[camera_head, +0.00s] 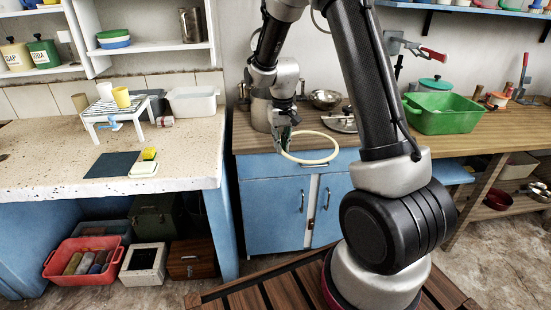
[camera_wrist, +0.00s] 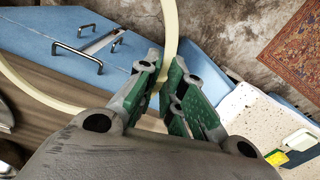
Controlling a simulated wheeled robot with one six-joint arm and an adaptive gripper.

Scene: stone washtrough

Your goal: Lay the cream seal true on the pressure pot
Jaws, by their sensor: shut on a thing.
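The cream seal (camera_head: 318,161) is a thin ring, held out in front of the wooden counter's edge, over the blue cupboard front. My gripper (camera_head: 287,141) is shut on the ring's left side in the head view. In the wrist view the green-padded fingers (camera_wrist: 162,80) pinch the seal (camera_wrist: 170,28), whose curve runs out of the frame top and back in at left. A grey metal pot (camera_head: 259,116), seemingly the pressure pot, stands on the counter behind my gripper. My arm partly hides it, and its rim is unclear. The seal is apart from the pot.
A metal lid (camera_head: 340,124) and a steel bowl (camera_head: 326,99) lie on the counter right of the pot. A green basin (camera_head: 442,113) stands farther right. The stone worktop (camera_head: 190,150) at left carries a white rack (camera_head: 113,108), with a gap between the two counters.

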